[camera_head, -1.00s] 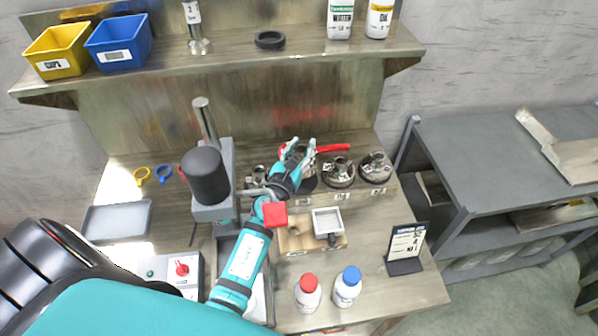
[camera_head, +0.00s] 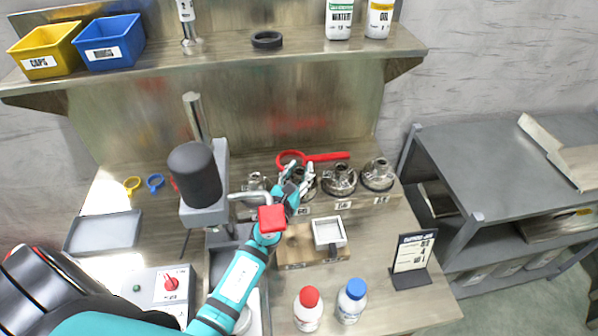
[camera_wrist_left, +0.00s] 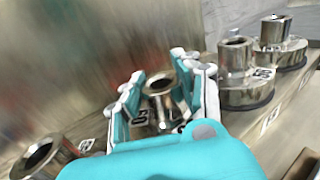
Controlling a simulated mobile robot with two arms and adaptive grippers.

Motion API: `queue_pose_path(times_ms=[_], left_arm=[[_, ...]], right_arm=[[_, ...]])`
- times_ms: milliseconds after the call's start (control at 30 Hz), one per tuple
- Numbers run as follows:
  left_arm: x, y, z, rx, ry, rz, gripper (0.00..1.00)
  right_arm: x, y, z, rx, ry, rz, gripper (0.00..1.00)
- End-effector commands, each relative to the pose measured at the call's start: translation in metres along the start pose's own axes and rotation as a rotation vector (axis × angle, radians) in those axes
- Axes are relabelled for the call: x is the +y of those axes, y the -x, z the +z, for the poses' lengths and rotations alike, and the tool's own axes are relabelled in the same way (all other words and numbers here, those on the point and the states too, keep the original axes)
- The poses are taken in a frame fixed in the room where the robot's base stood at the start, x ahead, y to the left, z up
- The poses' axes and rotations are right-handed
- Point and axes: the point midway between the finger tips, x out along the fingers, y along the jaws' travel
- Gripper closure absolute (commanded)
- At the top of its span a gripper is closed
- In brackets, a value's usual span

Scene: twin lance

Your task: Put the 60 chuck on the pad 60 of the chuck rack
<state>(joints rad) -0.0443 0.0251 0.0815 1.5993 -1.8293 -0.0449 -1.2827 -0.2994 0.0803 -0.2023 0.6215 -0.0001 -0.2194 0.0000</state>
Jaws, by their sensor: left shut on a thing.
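My left gripper (camera_head: 301,182) is at the chuck rack (camera_head: 325,209) on the bench. It is shut on a metal chuck with a flared neck, the 60 chuck (camera_wrist_left: 158,86), which shows between the teal fingers in the left wrist view. A label that seems to read 60 shows low beside the fingers there. The held chuck is over or on a rack place; I cannot tell whether it touches the pad. In the head view the gripper largely hides it. My right gripper is not in view.
Two chucks (camera_head: 339,180) (camera_head: 378,174) stand on the rack to the right, and another (camera_head: 255,184) to the left. A red strap wrench (camera_head: 325,156) lies behind. A grey machine column (camera_head: 200,180) stands close left of my arm. Two bottles (camera_head: 308,310) stand in front.

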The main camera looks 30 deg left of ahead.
Motion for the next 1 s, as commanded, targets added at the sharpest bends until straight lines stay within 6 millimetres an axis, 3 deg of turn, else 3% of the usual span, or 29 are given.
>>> queue_pose_path(times_ms=[33, 200, 567, 1000], left_arm=[[0.000, 0.000, -0.001, 0.000, -0.001, 0.000, 0.65], [0.000, 0.000, -0.001, 0.001, -0.001, 0.000, 0.45], [0.000, 0.002, 0.005, 0.001, 0.001, 0.001, 0.45], [0.000, 0.090, 0.000, 0.002, -0.001, 0.000, 0.45]], right_arm=[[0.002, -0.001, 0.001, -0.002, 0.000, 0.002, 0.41], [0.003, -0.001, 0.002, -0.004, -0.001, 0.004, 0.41], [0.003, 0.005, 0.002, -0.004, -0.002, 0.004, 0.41], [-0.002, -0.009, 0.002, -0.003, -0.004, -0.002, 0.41]])
